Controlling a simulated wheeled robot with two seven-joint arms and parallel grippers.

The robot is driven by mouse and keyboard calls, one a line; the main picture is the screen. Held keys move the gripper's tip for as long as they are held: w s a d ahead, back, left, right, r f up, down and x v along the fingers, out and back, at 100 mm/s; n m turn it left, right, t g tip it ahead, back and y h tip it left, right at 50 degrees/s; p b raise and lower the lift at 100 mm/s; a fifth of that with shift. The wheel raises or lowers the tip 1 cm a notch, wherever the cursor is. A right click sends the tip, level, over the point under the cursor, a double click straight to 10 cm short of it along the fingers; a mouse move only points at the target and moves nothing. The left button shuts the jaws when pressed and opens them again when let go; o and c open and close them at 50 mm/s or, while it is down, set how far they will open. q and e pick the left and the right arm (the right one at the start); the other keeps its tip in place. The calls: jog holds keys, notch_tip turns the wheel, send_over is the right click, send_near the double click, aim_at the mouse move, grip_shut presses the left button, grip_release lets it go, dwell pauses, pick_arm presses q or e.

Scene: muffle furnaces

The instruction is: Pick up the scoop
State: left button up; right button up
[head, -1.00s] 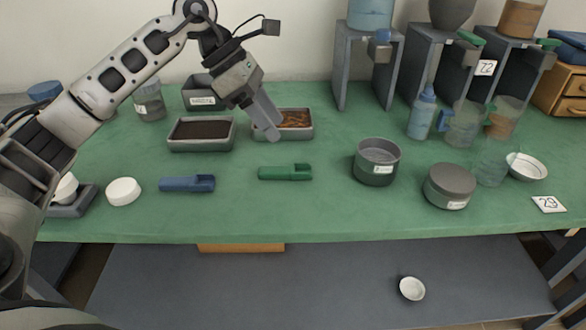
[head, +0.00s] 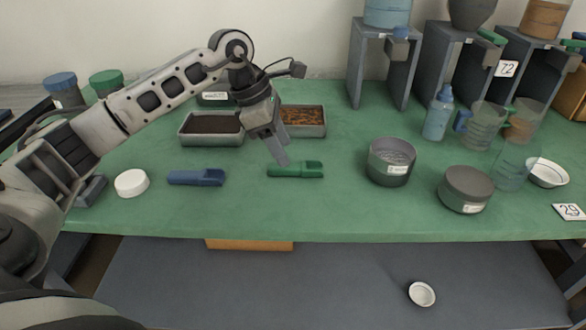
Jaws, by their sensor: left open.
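Two scoops lie on the green table top. The green scoop (head: 296,170) is near the middle, and the blue scoop (head: 196,177) lies to its left. My left gripper (head: 279,155) points down just behind and above the left end of the green scoop. Its fingers are open with nothing between them. Its fingertips appear close to the scoop, but I cannot tell whether they touch it. My right gripper is not in view.
Two trays stand behind the scoops, one with dark soil (head: 184,139) and one with brown matter (head: 322,132). A grey open pot (head: 390,174), a lidded jar (head: 466,200) and a blue bottle (head: 438,117) stand to the right. A white lid (head: 131,183) lies at left.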

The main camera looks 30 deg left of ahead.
aim_at(295, 165)
pick_arm(q)
jog(key=x, duration=0.4)
jog(key=shift+w+d+f, duration=0.15)
jog(key=shift+f, duration=0.1)
jog(key=c, duration=1.1)
jog(key=shift+r, duration=0.1)
jog(key=shift+r, duration=0.4)
notch_tip(295, 165, up, 3)
jog(key=shift+f, duration=0.2)
jog(key=s+d+r, duration=0.6)
jog(key=s, duration=0.1)
jog(key=s+d+r, duration=0.3)
jog(key=shift+s+r, duration=0.25)
jog(key=shift+s, duration=0.15)
jog(key=shift+o, duration=0.5)
